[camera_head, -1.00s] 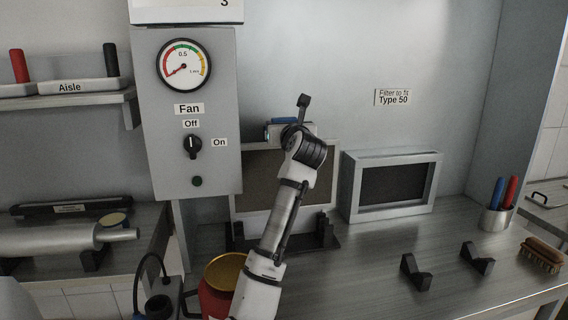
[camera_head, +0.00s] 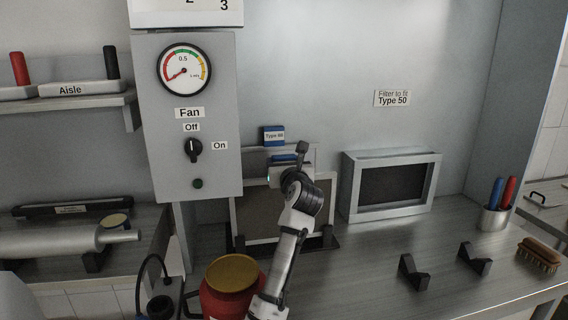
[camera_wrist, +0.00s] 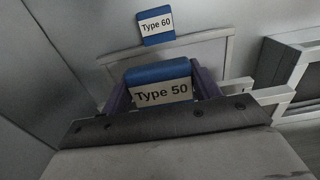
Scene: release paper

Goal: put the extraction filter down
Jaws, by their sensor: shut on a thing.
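The extraction filter, a dark panel in a pale frame (camera_head: 262,212), hangs upright from my gripper (camera_head: 289,172). My gripper is shut on its blue-topped tab, which reads "Type 50" (camera_wrist: 161,92) in the wrist view. The filter's lower edge is at the black rack (camera_head: 326,239) on the bench; I cannot tell whether it touches. A second filter, with a blue "Type 60" tag (camera_head: 274,136), stands just behind it and is mostly hidden. The tag also shows in the wrist view (camera_wrist: 156,26). My arm covers part of the held filter's right side.
A metal-framed opening (camera_head: 392,186) sits to the right, under a "Filter to fit Type 50" label (camera_head: 393,98). Two black holders (camera_head: 413,273) stand empty on the bench. A pen cup (camera_head: 494,217), a brush (camera_head: 539,254) and a red gold-topped container (camera_head: 232,275) are nearby.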

